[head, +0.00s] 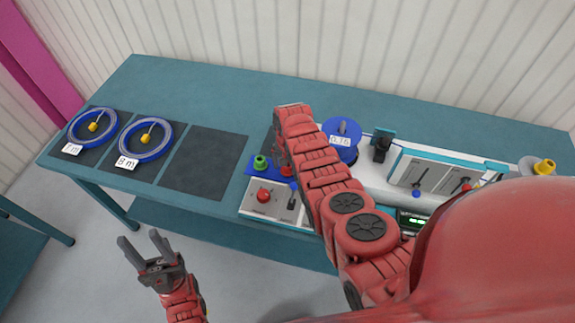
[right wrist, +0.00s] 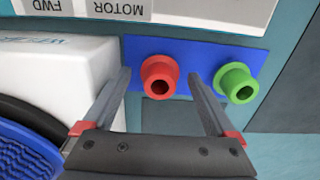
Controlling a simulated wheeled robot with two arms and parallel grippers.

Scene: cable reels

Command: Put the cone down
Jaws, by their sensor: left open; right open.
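A red cone (right wrist: 150,68) with a dark hole in its end sits on a blue plate (right wrist: 202,52), beside a green cone (right wrist: 235,80). My right gripper (right wrist: 159,76) is open, with one finger on each side of the red cone; I cannot tell whether they touch it. In the head view the green cone (head: 261,162) shows on the blue plate (head: 256,173), with my right arm partly covering the red cone (head: 286,170). My right fingers are hidden there. My left gripper (head: 139,239) is open and empty, in front of the table.
Two blue cable rings (head: 80,141) (head: 130,152) lie on dark mats at the left; a third mat (head: 204,163) is bare. A switch box (head: 262,207), blue reel (head: 341,152) and winding machine (head: 430,178) crowd the right. A yellow cone (head: 544,167) is at far right.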

